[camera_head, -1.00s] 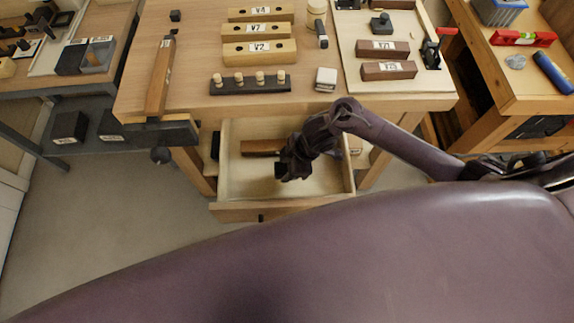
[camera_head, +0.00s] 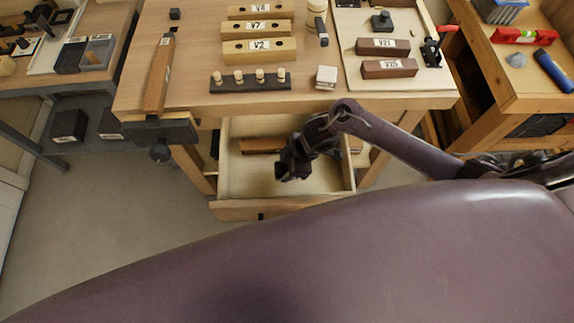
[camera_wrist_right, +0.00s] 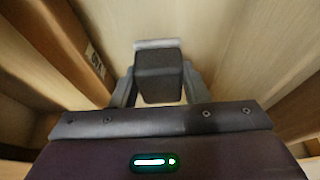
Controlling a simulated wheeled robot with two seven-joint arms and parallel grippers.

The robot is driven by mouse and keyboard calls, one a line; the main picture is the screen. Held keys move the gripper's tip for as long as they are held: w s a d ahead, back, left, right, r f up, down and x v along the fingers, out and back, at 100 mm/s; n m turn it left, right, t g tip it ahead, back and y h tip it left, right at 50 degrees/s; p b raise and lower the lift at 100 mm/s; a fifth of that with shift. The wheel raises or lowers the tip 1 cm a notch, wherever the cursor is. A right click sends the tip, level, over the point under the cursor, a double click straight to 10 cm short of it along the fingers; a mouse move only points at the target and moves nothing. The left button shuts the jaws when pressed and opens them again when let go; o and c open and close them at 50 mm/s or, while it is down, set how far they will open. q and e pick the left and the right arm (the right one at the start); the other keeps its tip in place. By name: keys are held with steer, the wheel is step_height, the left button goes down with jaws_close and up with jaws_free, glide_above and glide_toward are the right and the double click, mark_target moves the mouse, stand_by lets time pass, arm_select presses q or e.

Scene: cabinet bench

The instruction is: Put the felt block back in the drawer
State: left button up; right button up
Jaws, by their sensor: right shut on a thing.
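The drawer (camera_head: 232,182) is pulled open under the front of the bench. My right gripper (camera_head: 283,176) is inside the drawer's outline in the head view, toward its front. In the right wrist view, my right gripper (camera_wrist_right: 158,88) is shut on a dark block with a pale strip at its far edge, the felt block (camera_wrist_right: 158,78). The drawer's pale floor (camera_wrist_right: 225,50) shows beyond the block; I cannot tell whether they touch. In the head view my gripper and wrist hide most of the block. My left gripper is not in view.
A brown wooden bar (camera_head: 262,146) lies at the back of the drawer, and a labelled brown bar (camera_wrist_right: 75,40) shows left in the wrist view. A vise (camera_head: 160,132) juts from the bench's front left. A peg rack (camera_head: 250,85) and white block (camera_head: 326,77) stand above.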

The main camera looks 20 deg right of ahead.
steer(key=shift+f+b, duration=0.3)
steer(key=shift+f, duration=0.8)
stand_by(1.4)
steer(key=o, duration=1.2)
steer(key=shift+p+v, duration=3.5)
steer(key=shift+p, duration=0.2)
